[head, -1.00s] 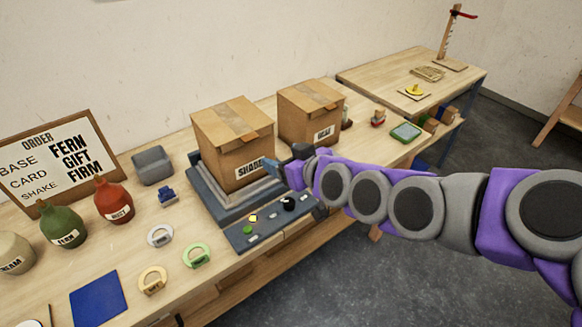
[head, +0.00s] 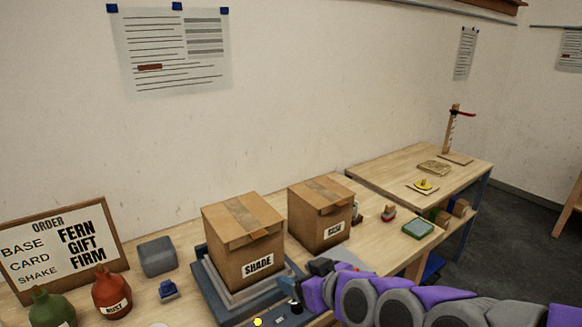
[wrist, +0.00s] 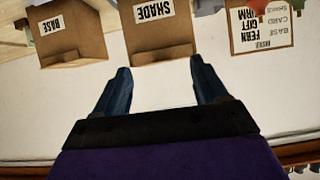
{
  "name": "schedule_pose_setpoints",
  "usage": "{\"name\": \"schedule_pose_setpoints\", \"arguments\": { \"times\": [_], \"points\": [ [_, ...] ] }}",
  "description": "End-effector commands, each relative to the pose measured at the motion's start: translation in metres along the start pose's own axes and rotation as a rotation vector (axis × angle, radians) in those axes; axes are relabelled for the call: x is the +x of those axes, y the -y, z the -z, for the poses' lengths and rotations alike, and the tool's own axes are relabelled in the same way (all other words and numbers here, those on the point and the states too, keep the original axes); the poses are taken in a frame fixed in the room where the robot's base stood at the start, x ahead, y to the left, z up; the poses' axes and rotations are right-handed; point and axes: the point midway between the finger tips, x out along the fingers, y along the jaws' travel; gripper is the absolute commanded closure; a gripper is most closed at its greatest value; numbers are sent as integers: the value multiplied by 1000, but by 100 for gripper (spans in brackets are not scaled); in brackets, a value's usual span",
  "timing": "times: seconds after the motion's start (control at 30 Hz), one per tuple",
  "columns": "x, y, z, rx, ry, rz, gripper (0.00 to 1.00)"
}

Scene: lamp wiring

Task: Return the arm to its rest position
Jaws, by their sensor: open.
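My gripper (head: 302,274) is at the bottom middle of the head view, in front of the SHADE box (head: 243,240). In the wrist view my gripper (wrist: 165,85) has its two dark blue fingers spread wide with nothing between them. My purple and grey arm (head: 430,300) stretches from there to the lower right edge. The SHADE box stands on a grey stepped platform. It shows upside down in the wrist view (wrist: 158,25), beyond the fingers. The BASE box (head: 320,212) stands to its right.
The order board (head: 65,250), red bottle (head: 112,292), green bottle (head: 50,308) and grey block (head: 157,256) are at the left. A second table (head: 385,165) with a wooden post is beyond.

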Motion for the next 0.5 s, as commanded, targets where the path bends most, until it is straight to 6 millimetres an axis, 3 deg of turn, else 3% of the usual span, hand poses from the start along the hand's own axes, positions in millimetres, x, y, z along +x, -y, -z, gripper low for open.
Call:
{"name": "schedule_pose_setpoints", "arguments": {
  "times": [0.17, 0.3, 0.5],
  "points": [
    [-31, 14, -75, 66, 334, -12, 28],
    [-79, 22, -135, 175, 621, -68, 28],
    [-160, 42, -193, 373, 962, -189, 28]
  ]
}}
